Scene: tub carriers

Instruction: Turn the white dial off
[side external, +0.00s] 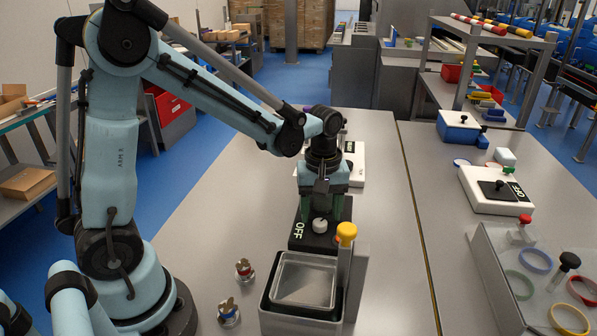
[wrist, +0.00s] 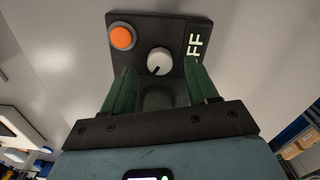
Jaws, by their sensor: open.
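The white dial (side external: 320,225) sits on a black box (side external: 318,240) that carries the white letters OFF. In the wrist view the white dial (wrist: 158,62) has a dark pointer mark on its lower left, and an orange button (wrist: 122,38) sits to its left on the black box (wrist: 160,24). My gripper (side external: 322,212) points down over the box. Its green fingers (wrist: 160,85) are apart, with the dial just past their tips in the wrist view. Nothing is held between them. Whether a finger touches the dial cannot be told.
A metal tub (side external: 305,280) stands in front of the black box, with a yellow-topped post (side external: 346,236) close to the gripper's right. Two small valve-like parts (side external: 229,312) lie to the left. A white box (side external: 355,162) stands behind. The right table holds another white box (side external: 497,190).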

